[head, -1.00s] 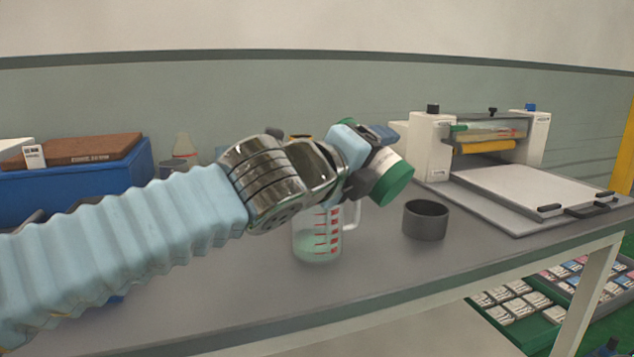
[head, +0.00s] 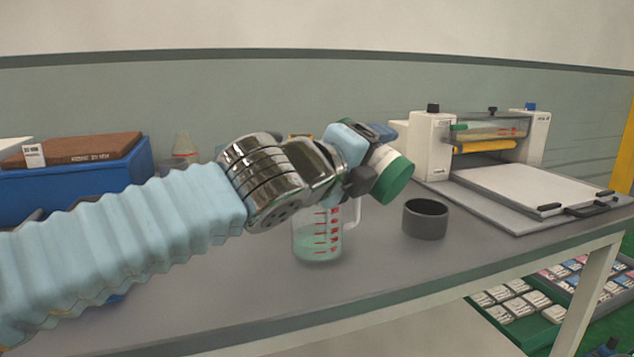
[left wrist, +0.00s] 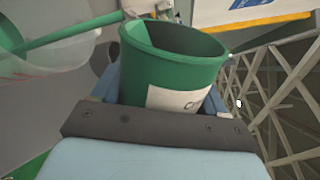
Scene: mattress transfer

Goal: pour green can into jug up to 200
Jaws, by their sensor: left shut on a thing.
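My left gripper (left wrist: 160,110) is shut on the green can (left wrist: 170,65), which also shows in the head view (head: 394,180). The can is tilted above the jug, its green end pointing right and down in the head view. The clear jug (head: 318,240) with red marks stands upright on the bench and holds pale green liquid in its lower part; I cannot read the marks. In the left wrist view a green stream (left wrist: 75,33) runs from the can's rim into the jug (left wrist: 50,62). The arm hides the jug's mouth in the head view.
A dark grey open cup (head: 425,220) stands right of the jug. A white machine with a flat bed (head: 530,190) is at the right. A blue bin (head: 75,180) with a brown lid is at the left. The front of the bench (head: 240,300) is clear.

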